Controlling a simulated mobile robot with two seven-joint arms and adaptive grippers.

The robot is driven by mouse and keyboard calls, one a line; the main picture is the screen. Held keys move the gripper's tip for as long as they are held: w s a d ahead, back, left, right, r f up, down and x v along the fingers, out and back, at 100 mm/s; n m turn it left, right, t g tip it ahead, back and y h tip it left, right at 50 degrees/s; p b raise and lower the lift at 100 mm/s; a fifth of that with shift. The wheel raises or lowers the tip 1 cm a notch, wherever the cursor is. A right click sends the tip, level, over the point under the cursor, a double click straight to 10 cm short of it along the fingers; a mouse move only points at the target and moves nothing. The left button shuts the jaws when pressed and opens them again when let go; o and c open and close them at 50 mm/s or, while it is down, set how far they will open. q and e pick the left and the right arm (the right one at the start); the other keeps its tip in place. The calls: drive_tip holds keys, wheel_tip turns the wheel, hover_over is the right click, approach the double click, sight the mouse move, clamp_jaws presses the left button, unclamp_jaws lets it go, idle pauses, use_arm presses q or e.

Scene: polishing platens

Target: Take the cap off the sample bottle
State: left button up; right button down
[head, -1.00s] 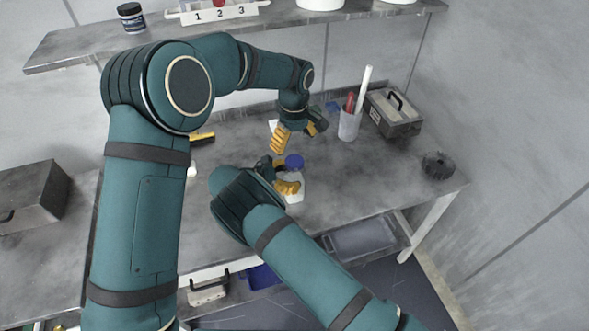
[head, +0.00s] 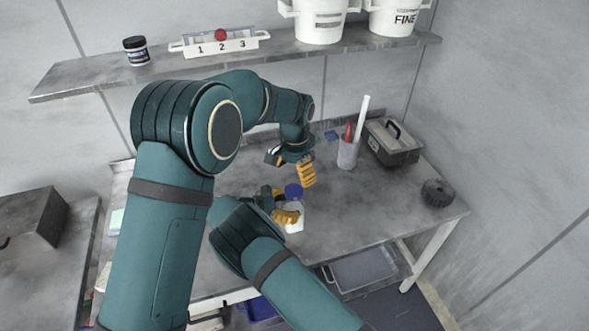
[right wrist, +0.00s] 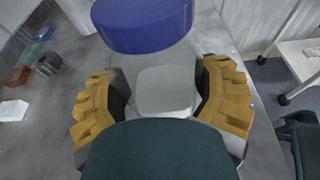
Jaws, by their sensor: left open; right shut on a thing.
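The sample bottle (head: 295,217) is white and translucent, with a blue cap (head: 293,191) on top. It stands upright on the grey bench. One yellow finger faces the camera.
A black knobbed wheel (head: 437,193) lies near the right edge. The shelf (head: 180,67) above carries a numbered rack (head: 218,42), a dark jar (head: 136,50) and white buckets (head: 320,20). Bench right of the bottle is clear.

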sight(294, 190)
use_arm(q)
drive_tip(key=m, duration=0.6)
drive_tip(key=shift+r, duration=0.1)
drive_tip(key=m, duration=0.7)
drive_tip(key=shift+w+r+m, duration=0.1)
drive_tip(key=shift+w+m, duration=0.1)
drive_tip(key=shift+m, duration=0.1)
drive_tip(key=shift+f, duration=3.9)
